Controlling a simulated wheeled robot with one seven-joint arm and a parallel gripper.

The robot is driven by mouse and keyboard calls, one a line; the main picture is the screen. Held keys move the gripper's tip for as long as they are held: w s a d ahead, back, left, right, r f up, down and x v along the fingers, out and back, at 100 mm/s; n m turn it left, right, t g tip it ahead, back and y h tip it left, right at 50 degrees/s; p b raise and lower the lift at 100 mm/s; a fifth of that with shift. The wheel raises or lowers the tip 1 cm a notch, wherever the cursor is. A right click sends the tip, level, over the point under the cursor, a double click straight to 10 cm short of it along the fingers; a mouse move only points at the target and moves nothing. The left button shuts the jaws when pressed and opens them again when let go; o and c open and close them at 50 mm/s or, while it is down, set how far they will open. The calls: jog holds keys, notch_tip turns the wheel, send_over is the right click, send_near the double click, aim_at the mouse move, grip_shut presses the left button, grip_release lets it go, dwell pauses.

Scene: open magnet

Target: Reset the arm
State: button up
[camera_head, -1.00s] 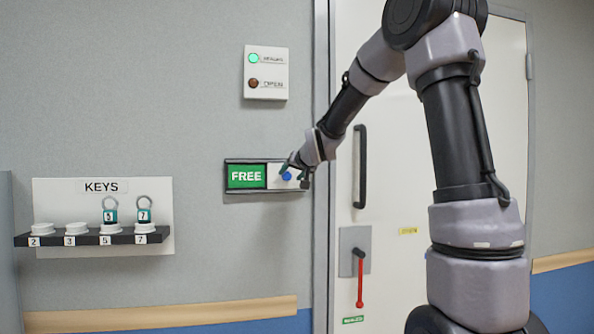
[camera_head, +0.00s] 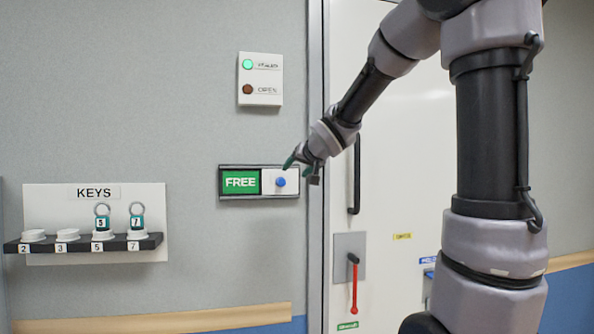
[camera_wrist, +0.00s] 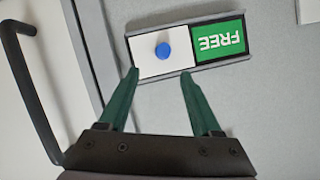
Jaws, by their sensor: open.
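My gripper (camera_head: 303,169) is open and empty, in front of the wall at the right end of the sliding sign (camera_head: 249,196). In the wrist view my gripper's two green fingers (camera_wrist: 160,75) are spread apart, with their tips at the edge of the sign's white plate (camera_wrist: 147,61). The plate's blue knob (camera_head: 280,181) is uncovered and stands clear of the fingers; it also shows in the wrist view (camera_wrist: 163,50). The green FREE panel (camera_head: 240,182) shows on the sign's left half.
A door with a black handle (camera_head: 356,175) and a red lever (camera_head: 355,285) is behind my arm. An indicator box (camera_head: 260,79) with a lit green lamp is above the sign. A key rack (camera_head: 85,243) holding two tagged keys is at left. Bare wall lies between.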

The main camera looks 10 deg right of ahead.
jog(key=s+d+f+m+g+h, duration=0.1)
jog(key=s+d+g, duration=0.15)
jog(key=s, duration=0.55)
jog(key=s+d+f+m+g+h, duration=0.1)
jog(key=s+d+f+h, duration=0.1)
jog(key=s+d, duration=0.35)
jog(key=s+a+f+g+y, duration=0.1)
jog(key=s+a+f, duration=0.1)
jog(key=s, duration=0.6)
jog(key=s+a+f+g+y, duration=0.2)
jog(key=s+f, duration=0.1)
jog(key=s, duration=0.5)
jog(key=shift+s+a, duration=0.2)
jog(key=shift+s, duration=0.1)
